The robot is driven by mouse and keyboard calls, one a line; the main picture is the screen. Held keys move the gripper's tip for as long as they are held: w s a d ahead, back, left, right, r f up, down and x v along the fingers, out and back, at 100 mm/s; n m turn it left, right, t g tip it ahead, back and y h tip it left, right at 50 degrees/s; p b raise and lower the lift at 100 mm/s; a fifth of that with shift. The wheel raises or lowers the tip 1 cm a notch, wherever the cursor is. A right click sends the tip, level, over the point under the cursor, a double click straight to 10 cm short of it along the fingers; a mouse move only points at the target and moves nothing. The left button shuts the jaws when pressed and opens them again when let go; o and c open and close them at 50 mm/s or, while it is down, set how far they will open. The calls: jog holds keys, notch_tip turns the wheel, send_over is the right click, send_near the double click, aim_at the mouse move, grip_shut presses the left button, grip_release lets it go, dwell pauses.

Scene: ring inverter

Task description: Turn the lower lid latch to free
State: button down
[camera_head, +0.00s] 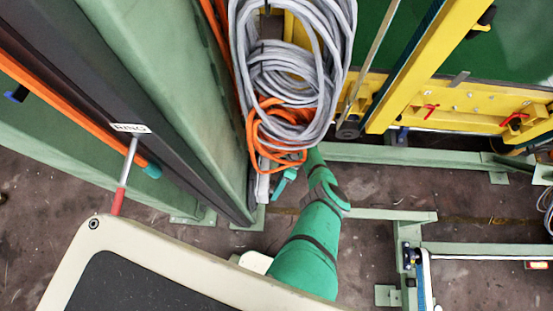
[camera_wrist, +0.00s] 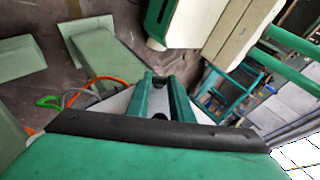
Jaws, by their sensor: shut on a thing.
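My green arm reaches up from the bottom middle of the head view. My gripper, teal at its end (camera_head: 285,181), is beside the foot of the green machine column, just under the hanging cables. In the wrist view my gripper's two teal fingers (camera_wrist: 165,84) stand close together. They are shut on a small dark part (camera_wrist: 161,81) between their tips, mostly hidden by the fingers. I cannot tell from its shape whether this is the lower lid latch. No other lid latch can be made out clearly.
Grey cable coils (camera_head: 290,68) and an orange cable (camera_head: 262,135) hang close above my gripper. A red-gripped lever (camera_head: 122,185) stands at left by the green column (camera_head: 170,90). A yellow frame (camera_head: 455,98) with red handles is at upper right. Green floor beams (camera_head: 400,155) cross at right.

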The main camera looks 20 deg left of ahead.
jog(key=shift+f+g, duration=0.1)
jog(key=shift+g, duration=0.2)
dwell(0.4)
jog(key=c, duration=1.6)
grip_release()
jog(key=shift+o, duration=0.2)
jog(key=s+d+r, duration=0.3)
jog(key=s+r, duration=1)
jog(key=shift+s+d, duration=0.25)
jog(key=shift+d, duration=0.1)
